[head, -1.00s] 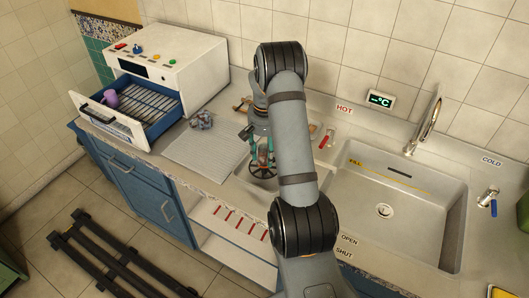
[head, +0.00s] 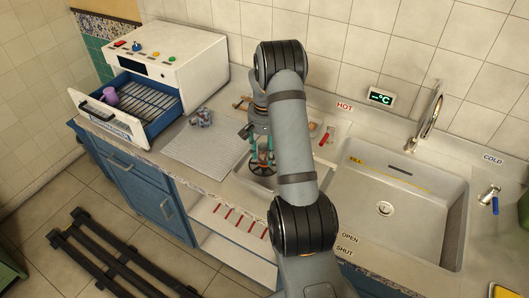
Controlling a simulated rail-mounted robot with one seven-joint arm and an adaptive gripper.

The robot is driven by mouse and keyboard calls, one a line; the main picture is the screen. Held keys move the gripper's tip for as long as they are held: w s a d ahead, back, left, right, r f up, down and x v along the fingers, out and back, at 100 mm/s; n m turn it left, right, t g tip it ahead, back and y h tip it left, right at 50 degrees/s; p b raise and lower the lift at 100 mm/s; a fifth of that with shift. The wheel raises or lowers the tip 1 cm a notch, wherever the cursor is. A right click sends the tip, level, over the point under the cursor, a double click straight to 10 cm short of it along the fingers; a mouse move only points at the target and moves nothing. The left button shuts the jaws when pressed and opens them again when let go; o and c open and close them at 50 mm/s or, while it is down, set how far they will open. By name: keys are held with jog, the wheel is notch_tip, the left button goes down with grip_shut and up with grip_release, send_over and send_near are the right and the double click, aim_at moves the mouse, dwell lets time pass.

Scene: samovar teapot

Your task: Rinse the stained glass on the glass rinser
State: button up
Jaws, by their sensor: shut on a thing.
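My gripper (head: 262,160) points down over the small basin (head: 283,184) left of the big sink, with its teal fingers closed on a small brownish-red, glass-like thing, which looks like the stained glass (head: 262,157). The glass is small and partly covered by the fingers, so its stain and which way up it is cannot be told.
A ribbed draining mat (head: 205,150) lies to the left, with a small grey object (head: 201,117) at its back. A white cabinet (head: 165,65) has an open drawer holding a purple cup (head: 110,96). The big sink (head: 410,235) with a tall tap (head: 431,112) is empty.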

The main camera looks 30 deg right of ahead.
aim_at(264, 145)
jog(key=shift+f+b, duration=0.85)
jog(key=shift+f, duration=0.1)
dwell(3.0)
jog(key=shift+r, duration=0.4)
dwell(0.8)
jog(key=o, duration=0.7)
jog(key=shift+c, duration=0.2)
jog(key=c, duration=0.6)
jog(key=shift+o, duration=0.2)
jog(key=shift+r+p, duration=0.15)
jog(key=shift+p, duration=0.2)
jog(key=shift+r+p, duration=0.85)
jog(key=shift+r, duration=0.5)
jog(key=shift+r, duration=0.1)
jog(key=shift+r+p, duration=1.65)
jog(key=shift+r, duration=0.5)
